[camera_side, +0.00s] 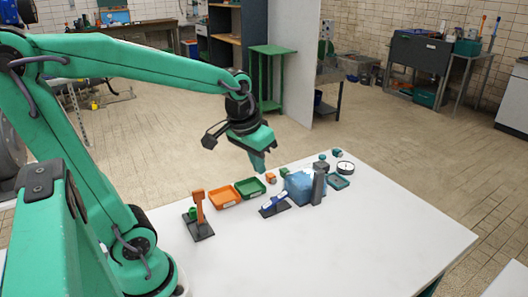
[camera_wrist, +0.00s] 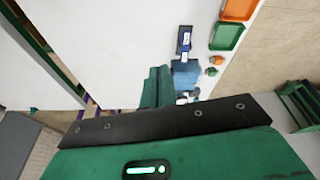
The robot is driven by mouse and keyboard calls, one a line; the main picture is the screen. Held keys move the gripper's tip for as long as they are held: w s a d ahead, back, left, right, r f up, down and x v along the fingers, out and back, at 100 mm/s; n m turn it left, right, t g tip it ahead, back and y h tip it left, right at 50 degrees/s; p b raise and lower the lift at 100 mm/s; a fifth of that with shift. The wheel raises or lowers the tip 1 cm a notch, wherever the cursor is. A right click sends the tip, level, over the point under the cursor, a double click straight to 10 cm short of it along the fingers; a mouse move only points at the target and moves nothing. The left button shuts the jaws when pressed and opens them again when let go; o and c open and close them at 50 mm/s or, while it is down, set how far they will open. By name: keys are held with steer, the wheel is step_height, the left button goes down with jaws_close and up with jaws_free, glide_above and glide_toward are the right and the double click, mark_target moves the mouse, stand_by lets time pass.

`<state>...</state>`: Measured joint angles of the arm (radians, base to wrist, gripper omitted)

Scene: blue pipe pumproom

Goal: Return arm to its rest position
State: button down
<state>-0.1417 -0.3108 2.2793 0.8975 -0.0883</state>
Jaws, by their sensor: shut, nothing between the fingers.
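My green arm reaches in from the left of the side view. My gripper (camera_side: 258,165) hangs in the air above the far edge of the white table (camera_side: 300,250), fingers pointing down, shut and empty. In the wrist view my gripper's fingers (camera_wrist: 157,85) lie close together over the table, with the dark wrist plate across the lower part. Nothing is held. The base and lower links of my arm stand at the left of the table.
Below my gripper lie an orange tray (camera_side: 224,196), a green tray (camera_side: 250,188), an orange-topped stand (camera_side: 199,215), a blue item on a dark base (camera_side: 274,205), a blue block (camera_side: 298,186) and a round gauge (camera_side: 345,167). The table's front right is clear.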

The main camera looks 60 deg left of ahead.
steer(key=s+d+r+m+t, duration=0.2)
steer(key=s+d, duration=0.2)
steer(key=s, duration=0.3)
steer(key=shift+s+d+r+m, duration=0.15)
steer(key=shift+s+r+m, duration=0.1)
steer(key=shift+s+m, duration=0.05)
